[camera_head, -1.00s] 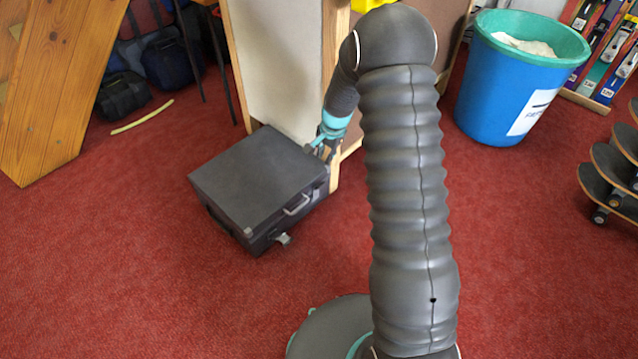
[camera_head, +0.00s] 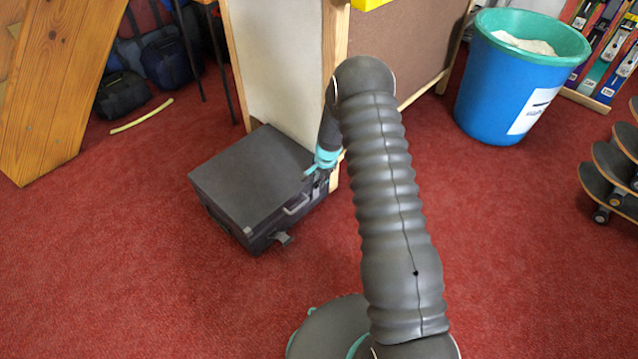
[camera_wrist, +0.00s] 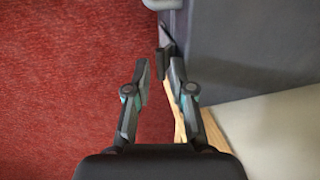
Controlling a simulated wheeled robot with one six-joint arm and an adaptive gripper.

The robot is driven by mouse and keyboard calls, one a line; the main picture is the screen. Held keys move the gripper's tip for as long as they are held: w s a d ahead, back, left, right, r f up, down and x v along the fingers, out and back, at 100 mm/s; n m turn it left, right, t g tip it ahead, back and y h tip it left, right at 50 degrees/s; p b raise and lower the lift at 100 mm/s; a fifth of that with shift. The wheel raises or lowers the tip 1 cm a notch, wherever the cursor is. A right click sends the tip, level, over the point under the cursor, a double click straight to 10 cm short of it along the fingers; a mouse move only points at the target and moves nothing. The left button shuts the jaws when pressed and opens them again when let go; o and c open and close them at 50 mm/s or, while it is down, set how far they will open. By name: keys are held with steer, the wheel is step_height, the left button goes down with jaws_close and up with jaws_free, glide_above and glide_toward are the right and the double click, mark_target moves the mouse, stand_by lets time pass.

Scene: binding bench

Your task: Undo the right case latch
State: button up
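The dark grey case (camera_head: 245,180) lies flat on the red carpet, its front side facing right and toward me. Its handle (camera_head: 297,205) is on that front side and also shows at the top of the wrist view (camera_wrist: 162,4). A latch (camera_head: 284,239) at the near end of the front stands out from the case. My gripper (camera_head: 315,177) is at the far end of the front, partly hidden by my arm. In the wrist view my gripper (camera_wrist: 158,75) is open. A small dark piece (camera_wrist: 164,61), seemingly the right latch, shows between the fingertips, nearer the right finger; contact is unclear.
A wood-edged panel (camera_head: 280,65) stands right behind the case, close to my gripper. A blue bin (camera_head: 505,90) stands at the back right and skateboards (camera_head: 610,175) at the right edge. Carpet in front of the case is clear.

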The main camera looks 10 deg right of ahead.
steer(key=shift+w+a+f, duration=0.1)
steer(key=shift+w+f, duration=0.1)
steer(key=shift+f, duration=0.95)
jaws_close()
